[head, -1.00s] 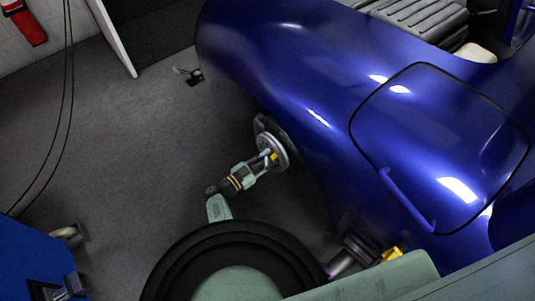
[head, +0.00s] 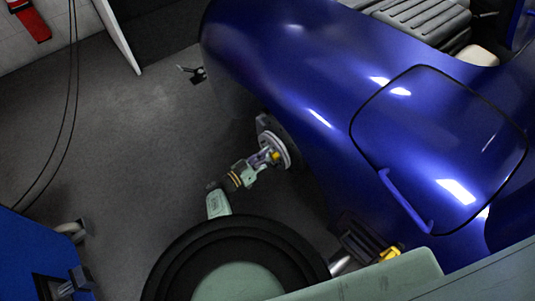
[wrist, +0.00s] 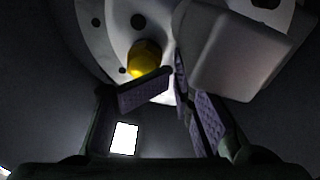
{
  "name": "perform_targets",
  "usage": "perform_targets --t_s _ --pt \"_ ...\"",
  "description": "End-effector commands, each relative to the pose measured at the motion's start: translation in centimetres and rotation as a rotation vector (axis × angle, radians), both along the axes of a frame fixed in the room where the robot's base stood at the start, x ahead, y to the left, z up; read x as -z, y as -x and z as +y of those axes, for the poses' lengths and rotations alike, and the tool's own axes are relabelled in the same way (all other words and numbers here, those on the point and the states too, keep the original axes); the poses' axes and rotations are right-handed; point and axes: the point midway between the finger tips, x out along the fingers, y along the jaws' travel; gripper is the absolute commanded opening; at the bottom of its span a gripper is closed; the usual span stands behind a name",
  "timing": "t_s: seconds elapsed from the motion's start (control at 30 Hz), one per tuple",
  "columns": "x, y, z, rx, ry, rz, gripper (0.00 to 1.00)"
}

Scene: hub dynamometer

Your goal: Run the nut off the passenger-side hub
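My gripper (head: 266,158) is right at the hub face. In the wrist view, my gripper (wrist: 174,82) shows two purple-padded fingers with a gap between them and nothing gripped. The left finger's tip overlaps the nut's lower edge in the picture; whether it touches is unclear. The nut lies just beyond and left of the fingertips.
A grey block (wrist: 225,50) stands out from the hub close beside the right finger. The blue car body (head: 300,90) hangs over the hub. A blue cabinet (head: 25,250) stands at lower left and cables hang at left. The grey floor (head: 130,140) left of the hub is clear.

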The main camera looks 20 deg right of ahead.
Motion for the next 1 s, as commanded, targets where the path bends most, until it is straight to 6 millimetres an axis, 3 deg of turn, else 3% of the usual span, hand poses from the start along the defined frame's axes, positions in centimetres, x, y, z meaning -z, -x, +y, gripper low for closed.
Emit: perform_targets --t_s 0.03,0.23,0.57,1.0 --pt "3.9 3.2 -0.1 0.010 -0.027 0.084 0.40" --pt "3.9 3.7 1.7 0.002 -0.026 0.083 0.40" --pt "4.0 3.7 2.0 -0.002 -0.034 0.060 0.40" --pt "4.3 4.3 2.3 -0.025 -0.319 -0.635 0.40"
